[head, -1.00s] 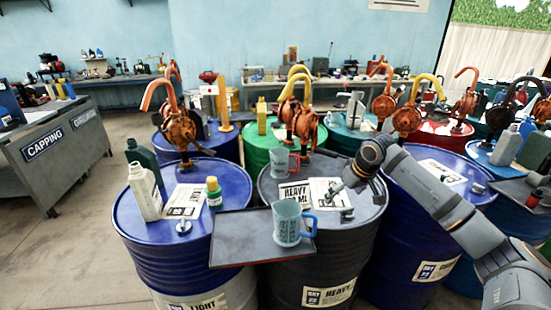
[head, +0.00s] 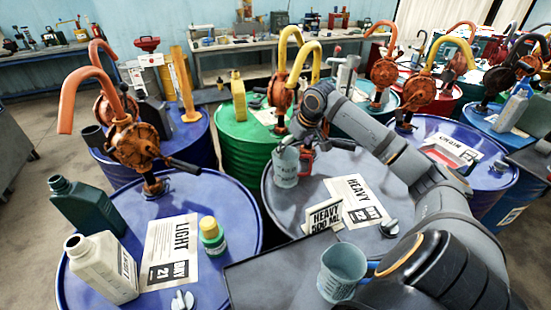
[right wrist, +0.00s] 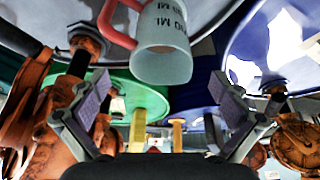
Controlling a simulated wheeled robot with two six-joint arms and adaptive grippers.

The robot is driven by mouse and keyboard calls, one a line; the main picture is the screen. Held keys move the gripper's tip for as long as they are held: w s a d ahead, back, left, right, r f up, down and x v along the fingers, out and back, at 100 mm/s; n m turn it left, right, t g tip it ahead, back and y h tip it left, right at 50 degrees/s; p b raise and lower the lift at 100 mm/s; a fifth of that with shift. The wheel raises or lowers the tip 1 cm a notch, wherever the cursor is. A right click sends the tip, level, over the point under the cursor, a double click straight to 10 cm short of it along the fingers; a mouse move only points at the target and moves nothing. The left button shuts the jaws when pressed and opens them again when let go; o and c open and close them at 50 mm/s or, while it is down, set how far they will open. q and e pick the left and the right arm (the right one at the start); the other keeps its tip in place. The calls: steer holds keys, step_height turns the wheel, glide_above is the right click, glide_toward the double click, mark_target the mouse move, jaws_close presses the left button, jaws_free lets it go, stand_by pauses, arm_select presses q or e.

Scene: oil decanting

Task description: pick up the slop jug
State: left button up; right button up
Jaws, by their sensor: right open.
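A translucent grey jug with a red handle (head: 286,168) stands upright on the dark HEAVY drum, near its far edge. A similar jug with a blue handle (head: 342,272) stands on the dark tray. I cannot read a slop label on either. In the right wrist view the open fingers (right wrist: 163,98) are apart and empty. The red-handled jug (right wrist: 163,45) appears inverted beyond them at top centre, printed side visible. My left gripper is out of view.
The dark tray (head: 262,275) bridges the LIGHT and HEAVY drums. A cream bottle (head: 103,268), a dark green bottle (head: 85,208) and a small green bottle with yellow cap (head: 212,236) stand on the LIGHT drum. Orange pumps (head: 136,146) rise from surrounding drums.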

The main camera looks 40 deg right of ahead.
mark_target(288, 154)
steer(key=shift+s+f, duration=0.1)
steer(key=shift+f, duration=0.65)
steer(key=shift+w+d+f, duration=0.1)
steer(key=shift+w+f, duration=0.1)
steer(key=shift+w, duration=0.05)
steer(key=shift+w+a+f+p, duration=0.2)
steer(key=shift+w+f+p, duration=0.7)
steer(key=shift+w+f, duration=0.1)
steer(key=shift+x, duration=1.15)
steer(key=shift+d+f, duration=0.1)
steer(key=shift+f, duration=0.1)
steer(key=shift+s, duration=0.1)
steer(key=c, duration=1.3)
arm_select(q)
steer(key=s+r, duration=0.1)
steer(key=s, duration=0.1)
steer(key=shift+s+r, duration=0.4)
arm_select(e)
steer(key=shift+c, duration=0.2)
steer(key=shift+r, duration=0.2)
